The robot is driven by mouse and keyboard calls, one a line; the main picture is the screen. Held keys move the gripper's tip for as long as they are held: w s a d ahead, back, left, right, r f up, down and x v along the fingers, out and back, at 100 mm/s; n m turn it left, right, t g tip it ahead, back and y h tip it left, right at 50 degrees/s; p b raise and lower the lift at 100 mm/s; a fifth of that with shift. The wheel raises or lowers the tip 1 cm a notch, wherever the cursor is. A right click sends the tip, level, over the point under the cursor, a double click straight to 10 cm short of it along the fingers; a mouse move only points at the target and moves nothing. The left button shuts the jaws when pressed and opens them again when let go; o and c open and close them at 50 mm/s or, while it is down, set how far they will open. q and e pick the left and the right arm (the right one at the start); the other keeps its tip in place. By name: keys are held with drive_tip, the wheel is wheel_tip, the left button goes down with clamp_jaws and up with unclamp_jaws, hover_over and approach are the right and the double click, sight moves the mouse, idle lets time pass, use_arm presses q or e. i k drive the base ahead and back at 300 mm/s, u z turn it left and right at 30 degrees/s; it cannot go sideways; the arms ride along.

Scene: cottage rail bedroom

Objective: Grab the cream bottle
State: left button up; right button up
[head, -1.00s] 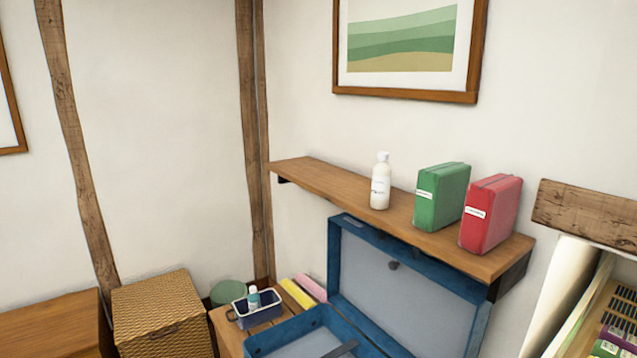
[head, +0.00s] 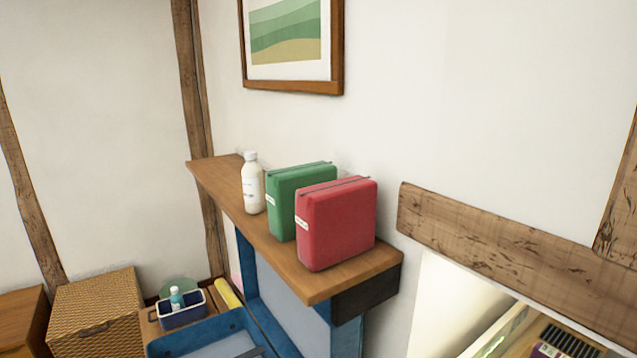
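The cream bottle (head: 252,184) is white with a pale cap and a small printed label. It stands upright on the wooden wall shelf (head: 215,184), to the left of a green case (head: 283,205) and a red case (head: 338,222). The green case stands close beside it. Neither of my grippers shows in the head view.
Below the shelf is an open blue suitcase (head: 190,335) with its lid raised. A small caddy (head: 183,316) with a bottle (head: 176,298) in it and a wicker box (head: 98,314) are at lower left. A framed picture (head: 290,88) hangs above.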

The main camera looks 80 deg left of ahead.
sight(252, 173)
drive_tip(key=i, duration=0.2)
drive_tip(key=u, duration=1.25)
